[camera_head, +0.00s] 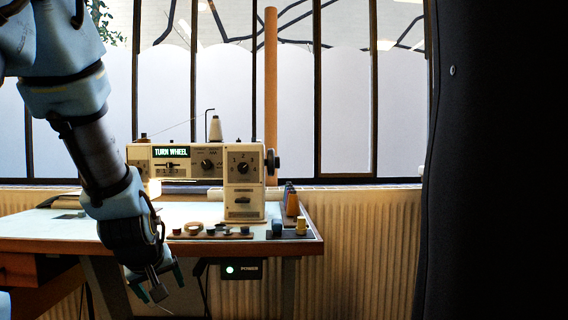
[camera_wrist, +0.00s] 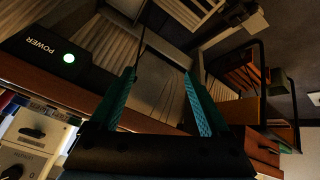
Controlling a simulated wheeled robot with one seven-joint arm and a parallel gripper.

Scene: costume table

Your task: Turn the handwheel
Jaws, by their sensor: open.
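A cream sewing machine (camera_head: 244,189) stands on the table, its display reading TURN WHEEL. Its dark handwheel (camera_head: 272,162) sticks out from the right end of the machine. My gripper (camera_head: 168,284) hangs low and to the left of the handwheel, by the table's front edge, apart from the machine. It is open with nothing between its fingers. In the wrist view, my gripper (camera_wrist: 160,82) shows two spread teal fingers. Part of the machine (camera_wrist: 22,150) shows at the lower left there. The handwheel cannot be made out in the wrist view.
A power box (camera_head: 241,269) with a lit green button hangs under the tabletop (camera_head: 300,238). A thread spool (camera_head: 215,128) tops the machine. A dark panel (camera_head: 495,160) fills the right side.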

